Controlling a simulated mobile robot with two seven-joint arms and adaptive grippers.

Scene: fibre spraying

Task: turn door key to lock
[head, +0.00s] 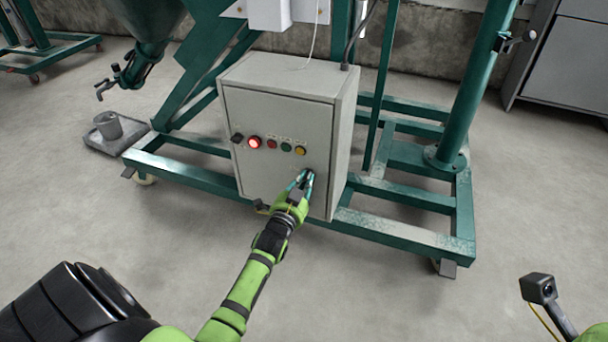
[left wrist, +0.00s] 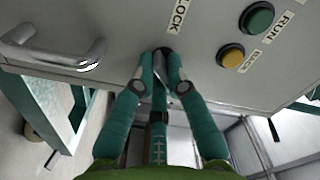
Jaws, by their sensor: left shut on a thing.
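The grey control cabinet (head: 270,140) stands on the green steel frame, its door closed against the body as far as I can see. My left gripper (head: 306,178) is at the right side of the door, below the row of buttons. In the left wrist view its teal fingers (left wrist: 161,75) are shut at the lock, just below the "LOCK" label (left wrist: 178,16). A small dark piece of the door key (left wrist: 162,52) shows between the fingertips; most of it is hidden, so its angle cannot be told. My right gripper is not in view.
A lit red lamp (head: 254,142), a dark switch (head: 237,138) and a yellow button (head: 300,151) are on the door. A metal handle (left wrist: 50,52) juts out left of the fingers. The green frame (head: 400,232) extends right, with open floor in front.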

